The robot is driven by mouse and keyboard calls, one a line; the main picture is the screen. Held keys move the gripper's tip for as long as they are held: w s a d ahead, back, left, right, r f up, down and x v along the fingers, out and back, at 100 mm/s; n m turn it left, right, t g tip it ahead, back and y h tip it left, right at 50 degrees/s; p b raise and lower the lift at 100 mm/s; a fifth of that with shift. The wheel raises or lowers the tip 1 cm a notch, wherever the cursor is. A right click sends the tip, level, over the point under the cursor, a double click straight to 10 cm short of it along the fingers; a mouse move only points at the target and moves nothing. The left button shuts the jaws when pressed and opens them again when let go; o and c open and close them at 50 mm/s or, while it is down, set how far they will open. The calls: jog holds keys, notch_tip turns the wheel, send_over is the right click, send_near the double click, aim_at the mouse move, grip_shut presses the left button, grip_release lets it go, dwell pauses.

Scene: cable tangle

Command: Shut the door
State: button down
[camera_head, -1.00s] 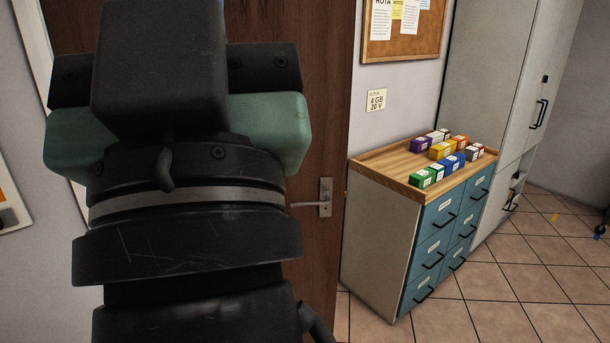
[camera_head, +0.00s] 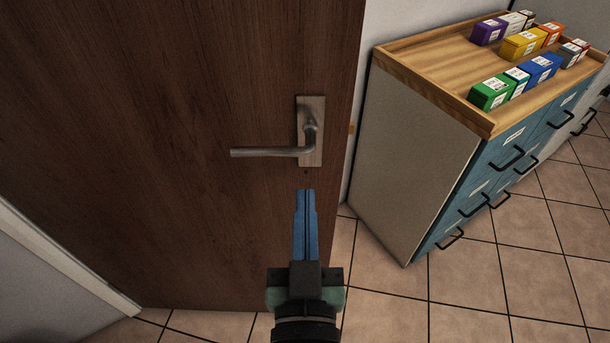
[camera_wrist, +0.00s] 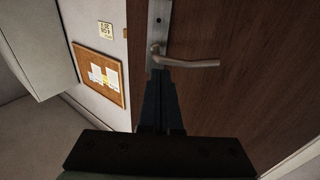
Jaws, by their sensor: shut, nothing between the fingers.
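The dark brown wooden door (camera_head: 170,130) fills the left and middle of the head view. Its metal lever handle (camera_head: 270,152) sits on an upright plate near the door's right edge, with the lever pointing left. My gripper (camera_head: 305,195) has blue fingers pressed together, empty, with the tips just below the handle plate in the picture. In the wrist view the door (camera_wrist: 240,110) is on the right, and the handle (camera_wrist: 190,63) appears just beyond my fingertips (camera_wrist: 158,75). I cannot tell whether the fingers touch the door or handle.
A cabinet with blue drawers (camera_head: 470,200) stands right of the door, with coloured boxes (camera_head: 520,85) on its wooden top. A pale door frame strip (camera_head: 70,260) is at lower left. Tiled floor (camera_head: 480,290) is clear at lower right. A corkboard (camera_wrist: 98,72) hangs on the wall.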

notch_tip(320, 180, down, 5)
jog(key=s, duration=0.2)
send_near(304, 165)
jog(key=w+r, duration=0.4)
jog(key=w, duration=0.1)
jog(key=shift+w+a+r+g+p, duration=0.15)
jog(key=shift+w+g+p, duration=0.1)
jog(key=shift+w, duration=0.2)
jog(key=shift+w+a+f+g+p, duration=0.15)
jog(key=shift+w+p, duration=0.1)
jog(key=shift+w, duration=0.15)
jog(key=shift+r, duration=0.1)
